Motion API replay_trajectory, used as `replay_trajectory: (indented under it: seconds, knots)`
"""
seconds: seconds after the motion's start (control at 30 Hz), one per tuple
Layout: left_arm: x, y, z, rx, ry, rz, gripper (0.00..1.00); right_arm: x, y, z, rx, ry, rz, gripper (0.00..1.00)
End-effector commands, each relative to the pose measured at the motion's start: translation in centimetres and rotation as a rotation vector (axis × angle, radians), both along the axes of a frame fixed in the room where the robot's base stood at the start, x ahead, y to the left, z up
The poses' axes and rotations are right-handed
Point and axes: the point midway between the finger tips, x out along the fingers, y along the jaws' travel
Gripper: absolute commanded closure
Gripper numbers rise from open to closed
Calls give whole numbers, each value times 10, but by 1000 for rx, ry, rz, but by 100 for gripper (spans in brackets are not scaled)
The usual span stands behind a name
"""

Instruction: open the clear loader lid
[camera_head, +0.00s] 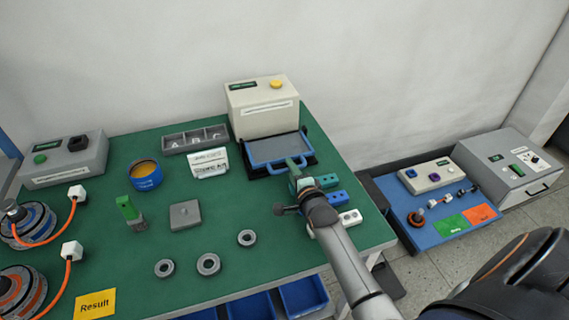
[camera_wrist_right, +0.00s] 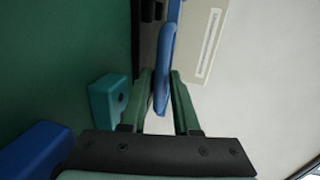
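The loader lid (camera_head: 270,150) is a flat, blue-framed panel with a clear or greyish middle, in front of the cream machine (camera_head: 262,108). It looks down, lying nearly flat. My right gripper (camera_head: 294,165) is at its front edge. In the right wrist view, the green fingers of my right gripper (camera_wrist_right: 162,90) stand apart, one on each side of the lid's blue edge or handle (camera_wrist_right: 163,95). A light gap shows on the right side of the blue part, so the fingers do not look closed on it. My left gripper is out of view.
Teal and blue blocks (camera_head: 333,198) lie close beside my right gripper; a teal block (camera_wrist_right: 106,98) also shows in the wrist view. A grey compartment tray (camera_head: 196,148) and a white card holder (camera_head: 208,163) stand left of the machine. Rings lie toward the table's front.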

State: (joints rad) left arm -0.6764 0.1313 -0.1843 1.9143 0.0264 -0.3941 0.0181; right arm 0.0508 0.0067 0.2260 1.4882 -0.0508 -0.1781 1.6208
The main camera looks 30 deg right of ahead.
Motion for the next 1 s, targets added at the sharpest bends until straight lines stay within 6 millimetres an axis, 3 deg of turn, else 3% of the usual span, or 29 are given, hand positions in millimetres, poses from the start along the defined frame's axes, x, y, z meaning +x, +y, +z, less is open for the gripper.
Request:
replay_trajectory:
  seconds: [0.4,0.67,1.0]
  knots:
    - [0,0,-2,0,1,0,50,-1,-1,-1,0,0,-2,71]
    - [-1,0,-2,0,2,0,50,-1,-1,-1,0,0,-2,99]
    - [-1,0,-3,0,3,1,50,-1,-1,-1,0,0,-2,100]
